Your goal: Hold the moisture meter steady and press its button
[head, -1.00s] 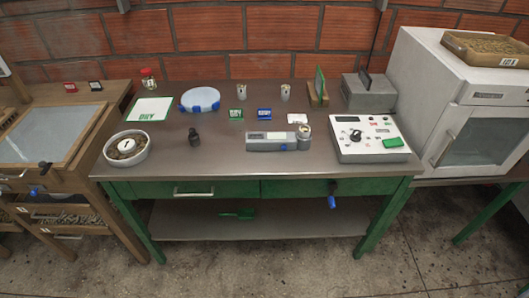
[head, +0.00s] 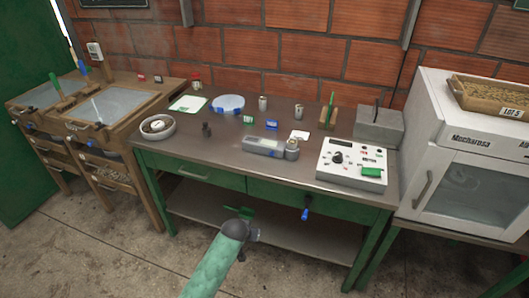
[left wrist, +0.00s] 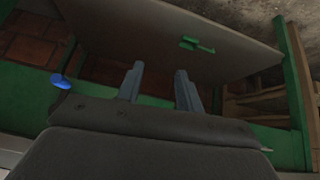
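The likely moisture meter (head: 265,146) is a low grey device with a small display and blue button, lying on the metal-topped table (head: 222,160). A small grey cup (head: 292,149) stands at its right end. Nothing holds the meter. My left arm comes up from the bottom of the head view. Its gripper (head: 254,234) is in front of the table, low and well away from the meter; its fingers are hard to see there. In the left wrist view, the gripper (left wrist: 160,68) has its two fingers apart with nothing between them. My right gripper is out of view.
A white control box (head: 352,165) with a knob and green button stands right of the meter. A blue-handled lever (head: 305,214) hangs at the table front. A green scoop (left wrist: 197,45) lies on the lower shelf. A white oven (head: 475,150) stands at the right.

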